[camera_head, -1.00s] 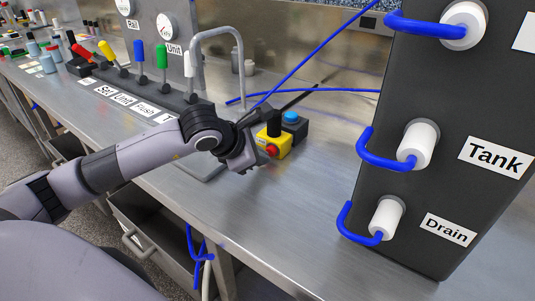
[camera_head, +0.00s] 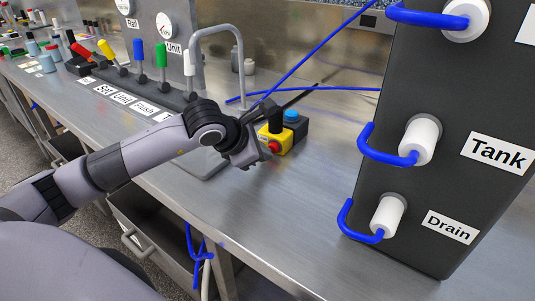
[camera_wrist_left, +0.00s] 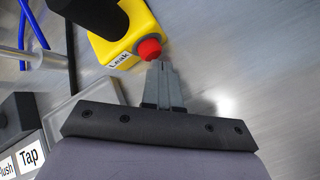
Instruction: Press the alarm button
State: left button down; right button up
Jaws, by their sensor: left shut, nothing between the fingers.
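A yellow box (camera_head: 285,138) with a red button (camera_head: 274,147) on its front stands on the steel bench. A black part rises from its top. In the left wrist view the yellow box (camera_wrist_left: 103,45) carries a label reading "Leak", and the red button (camera_wrist_left: 149,48) faces my fingers. My left gripper (camera_wrist_left: 162,64) is shut and empty, its fingertips right at the lower edge of the red button. I cannot tell whether they touch it. In the head view the left gripper (camera_head: 261,156) is just left of the button. My right gripper is out of view.
A black box with a blue button (camera_head: 291,116) stands right behind the yellow box. A grey tap (camera_head: 217,30) and a row of coloured levers (camera_head: 139,50) are to the left. A dark panel (camera_head: 450,100) with blue tubes stands right. The bench between is clear.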

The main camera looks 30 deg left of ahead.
pick_arm(q)
jog(key=shift+w, duration=0.4)
dwell(0.6)
jog(key=shift+s+b, duration=0.55)
jog(key=shift+s, duration=0.3)
jog(key=shift+s, duration=0.1)
jog(key=s, duration=0.1)
jog(key=s+b, duration=0.2)
jog(key=s, duration=0.1)
jog(key=shift+a+f, duration=0.15)
jog(key=shift+a, duration=0.15)
jog(key=shift+s+b, duration=0.6)
jog(key=shift+s, duration=0.3)
jog(key=shift+r, duration=0.2)
